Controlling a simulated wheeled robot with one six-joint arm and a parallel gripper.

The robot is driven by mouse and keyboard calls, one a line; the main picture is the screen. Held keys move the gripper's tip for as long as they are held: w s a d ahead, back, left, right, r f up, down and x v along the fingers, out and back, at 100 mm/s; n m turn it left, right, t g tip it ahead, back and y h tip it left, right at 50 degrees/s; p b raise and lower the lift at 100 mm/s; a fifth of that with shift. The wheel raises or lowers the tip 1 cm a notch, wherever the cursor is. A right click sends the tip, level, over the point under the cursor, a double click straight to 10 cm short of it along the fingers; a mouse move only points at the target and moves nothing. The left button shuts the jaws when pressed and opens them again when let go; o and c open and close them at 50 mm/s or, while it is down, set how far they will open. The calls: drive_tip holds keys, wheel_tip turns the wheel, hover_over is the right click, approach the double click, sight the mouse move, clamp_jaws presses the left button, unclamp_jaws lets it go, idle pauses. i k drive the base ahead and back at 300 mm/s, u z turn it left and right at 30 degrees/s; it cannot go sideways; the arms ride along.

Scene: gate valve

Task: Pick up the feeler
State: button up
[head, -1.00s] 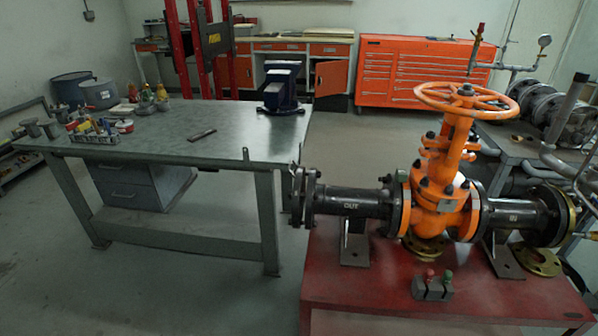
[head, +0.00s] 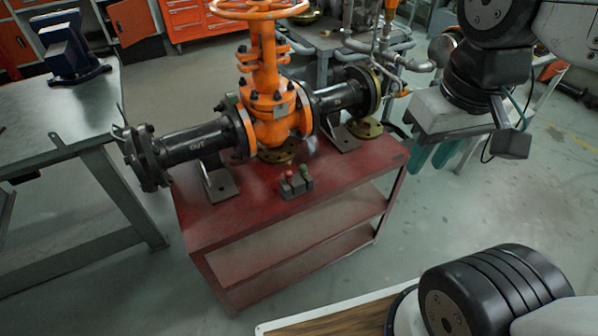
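I cannot make out a feeler in the current head view. The part of the grey workbench (head: 45,120) where small tools lay is out of frame. My gripper (head: 432,157) hangs at the upper right, over the floor to the right of the red valve stand. Its teal fingers show below its pale body and point down. The body partly hides them, so their opening is unclear. I see nothing held in it.
The orange gate valve (head: 268,105) with black flanged pipes stands on the red stand (head: 240,220). A small block with red and green knobs (head: 296,182) sits at the stand's front. A blue vise (head: 70,50) is on the workbench. Floor right of the stand is clear.

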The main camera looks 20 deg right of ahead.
sight(303, 169)
drive_tip(key=z, duration=0.05)
drive_tip(key=k, duration=1.05)
drive_tip(key=u, duration=0.75)
drive_tip(key=i, duration=0.7)
drive_tip(key=z, duration=0.55)
drive_tip(key=i, duration=0.8)
drive_tip(key=z, duration=0.85)
